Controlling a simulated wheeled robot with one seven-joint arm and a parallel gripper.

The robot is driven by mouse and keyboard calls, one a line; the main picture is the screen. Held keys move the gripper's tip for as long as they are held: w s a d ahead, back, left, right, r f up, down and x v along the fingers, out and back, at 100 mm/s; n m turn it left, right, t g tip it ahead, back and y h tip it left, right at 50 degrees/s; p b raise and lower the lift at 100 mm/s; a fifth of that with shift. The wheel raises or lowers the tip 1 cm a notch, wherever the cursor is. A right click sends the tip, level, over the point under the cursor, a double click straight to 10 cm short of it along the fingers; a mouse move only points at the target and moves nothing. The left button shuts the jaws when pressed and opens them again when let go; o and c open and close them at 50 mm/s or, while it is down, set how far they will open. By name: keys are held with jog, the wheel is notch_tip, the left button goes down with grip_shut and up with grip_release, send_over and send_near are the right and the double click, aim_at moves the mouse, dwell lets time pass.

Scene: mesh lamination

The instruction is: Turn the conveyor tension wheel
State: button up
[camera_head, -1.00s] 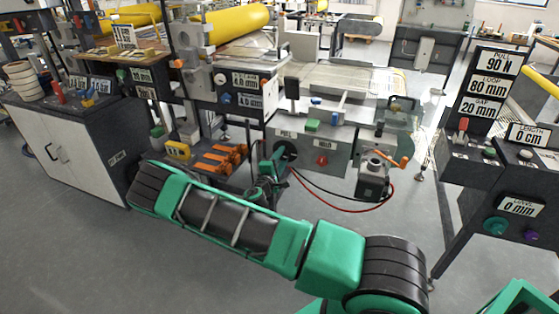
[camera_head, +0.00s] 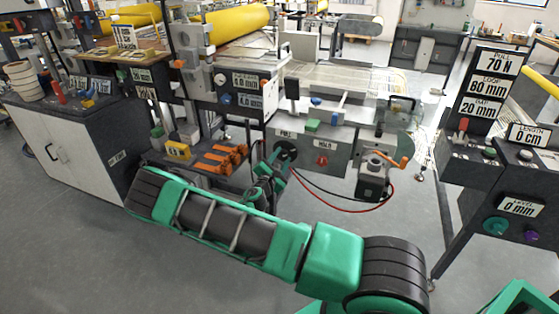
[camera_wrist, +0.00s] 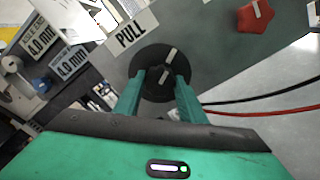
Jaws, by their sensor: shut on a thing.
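The black tension wheel (camera_wrist: 160,60) sits on the grey machine panel beside the PULL label (camera_wrist: 132,30), with a pale mark near its rim and another on its centre grip. It also shows in the head view (camera_head: 287,147). My gripper (camera_wrist: 160,84) reaches the wheel, its two green fingers closed on either side of the dark centre grip. In the head view my gripper (camera_head: 275,164) comes at the wheel from below left and hides part of it. The PULL readout (camera_head: 498,64) on the right console shows 70 N.
A red HOLD knob (camera_head: 321,160) is on the same panel, right of the wheel. A black and a red cable (camera_head: 352,209) loop below. Orange-handled tools (camera_head: 222,157) lie on a shelf to the left. The floor in front is open.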

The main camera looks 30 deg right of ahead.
jog(key=shift+a+f, duration=0.1)
jog(key=shift+f, duration=0.15)
jog(key=o, duration=1)
jog(key=shift+w, duration=0.1)
jog(key=shift+o, duration=0.2)
jog(key=shift+r, duration=0.1)
jog(key=v, duration=1)
jog(key=shift+s+a, duration=0.25)
jog(key=shift+s, duration=0.05)
